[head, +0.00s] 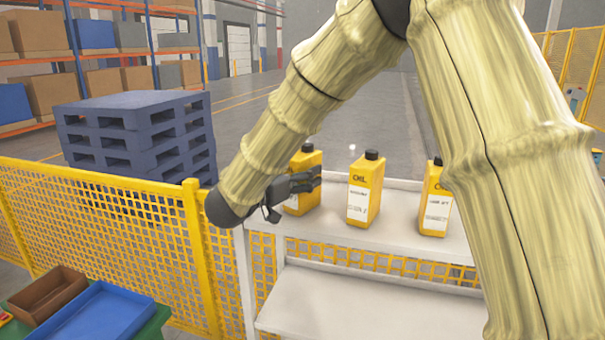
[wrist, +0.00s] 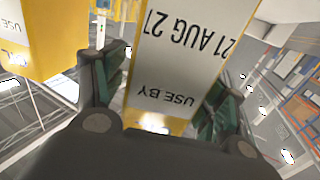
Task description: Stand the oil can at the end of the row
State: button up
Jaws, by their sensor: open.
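Three yellow oil cans with black caps and white labels stand upright in a row on a white shelf. The left oil can (head: 307,161) is at the row's left end, the middle oil can (head: 364,190) and the right oil can (head: 436,205) stand apart from it. My gripper (head: 312,183) is at the left can, and its dark fingers hide part of the can. In the wrist view, a can's label (wrist: 190,70) reading "USE BY 21 AUG 27" appears inverted between the open, green-padded fingers (wrist: 165,100). I cannot tell whether the pads touch it.
Another oil can (wrist: 40,40) shows close beside a finger in the wrist view. The white shelf unit (head: 340,312) has a clear lower level. A yellow mesh fence (head: 110,222), blue pallets (head: 125,125) and a blue tray (head: 105,315) are to the left.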

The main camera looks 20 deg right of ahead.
jog(key=b+v, duration=0.3)
jog(key=v, duration=0.8)
jog(key=shift+s, duration=0.1)
